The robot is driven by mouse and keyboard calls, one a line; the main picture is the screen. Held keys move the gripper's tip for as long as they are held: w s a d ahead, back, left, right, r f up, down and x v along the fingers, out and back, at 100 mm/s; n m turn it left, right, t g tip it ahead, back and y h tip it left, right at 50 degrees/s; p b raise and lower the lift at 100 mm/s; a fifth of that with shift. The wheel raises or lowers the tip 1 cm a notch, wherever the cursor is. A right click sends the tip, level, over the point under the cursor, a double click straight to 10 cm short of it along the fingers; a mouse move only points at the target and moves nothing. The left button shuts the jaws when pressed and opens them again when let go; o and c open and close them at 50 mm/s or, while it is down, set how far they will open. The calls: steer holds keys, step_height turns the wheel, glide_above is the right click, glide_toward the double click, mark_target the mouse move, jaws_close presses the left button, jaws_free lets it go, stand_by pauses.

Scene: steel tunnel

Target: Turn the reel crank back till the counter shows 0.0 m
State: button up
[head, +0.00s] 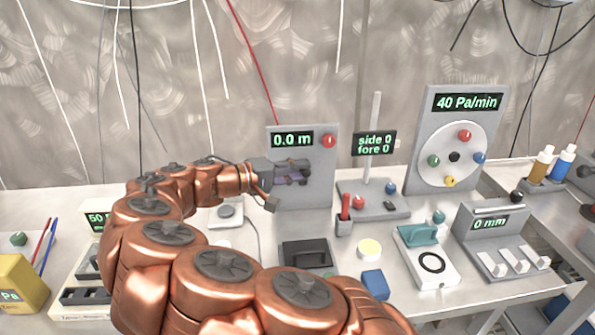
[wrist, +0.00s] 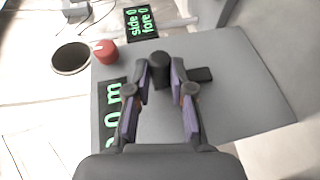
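The reel unit is an upright grey panel (head: 315,185) whose counter (head: 292,140) reads 0.0 m in green. In the wrist view the counter (wrist: 113,110) is partly cut by my gripper, with "0 m" showing. The crank is a dark arm (wrist: 201,75) with a black round handle (wrist: 160,66) at its left end. My gripper (wrist: 160,75) has a fingertip on each side of this handle, and the tips look closed against it. In the head view my gripper (head: 293,173) is in front of the panel and hides the crank.
A red knob (head: 329,141) sits at the panel's upper right. The "side 0 fore 0" display (head: 374,144) stands close to the right on a post. A red-handled tool in a holder (head: 344,222) and a dark tray (head: 306,253) are below. Cables hang along the back wall.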

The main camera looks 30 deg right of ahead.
steer(key=o, duration=0.4)
steer(key=shift+o, duration=0.2)
steer(key=shift+a, duration=0.1)
steer(key=a+r, duration=0.2)
steer(key=a, duration=0.9)
steer(key=shift+a, duration=0.3)
